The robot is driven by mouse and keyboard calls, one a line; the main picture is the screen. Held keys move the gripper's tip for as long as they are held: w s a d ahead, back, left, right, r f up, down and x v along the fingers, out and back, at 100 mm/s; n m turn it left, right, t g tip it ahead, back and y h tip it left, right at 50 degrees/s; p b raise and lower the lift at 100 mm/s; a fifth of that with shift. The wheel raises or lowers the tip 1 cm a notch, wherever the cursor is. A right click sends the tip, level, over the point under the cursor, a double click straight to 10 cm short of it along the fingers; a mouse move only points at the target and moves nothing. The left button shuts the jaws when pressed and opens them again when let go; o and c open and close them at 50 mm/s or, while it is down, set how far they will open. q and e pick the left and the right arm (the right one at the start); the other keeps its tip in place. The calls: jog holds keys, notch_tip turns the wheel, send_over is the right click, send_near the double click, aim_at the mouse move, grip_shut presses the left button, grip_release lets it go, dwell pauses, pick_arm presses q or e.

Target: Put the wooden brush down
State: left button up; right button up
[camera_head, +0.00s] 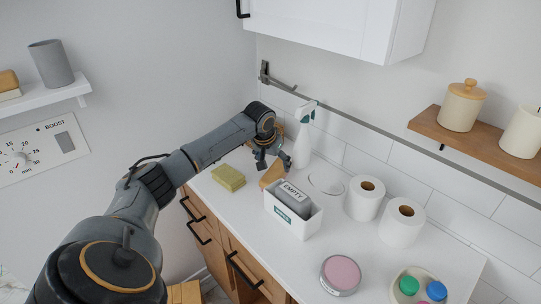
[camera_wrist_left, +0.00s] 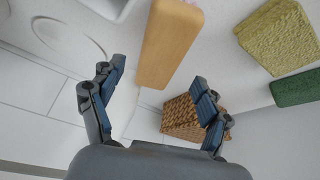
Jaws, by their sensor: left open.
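The wooden brush (camera_head: 271,175) shows as a tan wooden piece at the back left of the white counter, just below my left gripper (camera_head: 272,163). My left gripper is open. In the left wrist view, the brush's flat wooden body (camera_wrist_left: 168,45) shows beyond the spread fingers (camera_wrist_left: 158,72), with a gap on either side and no finger closed on it. The brush appears to rest on the counter, and part of it is hidden by the gripper in the head view. My right gripper is not in view.
A yellow-green sponge (camera_head: 228,177) lies left of the brush. A spray bottle (camera_head: 302,148) stands close on the right. A wicker basket (camera_wrist_left: 180,118) is near the fingers. Paper rolls (camera_head: 364,200) stand further right.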

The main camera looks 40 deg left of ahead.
pick_arm(q)
jog(key=v, duration=0.6)
jog(key=shift+s+r+b, duration=0.2)
jog(key=shift+r+b, duration=0.05)
jog(key=shift+b, duration=0.1)
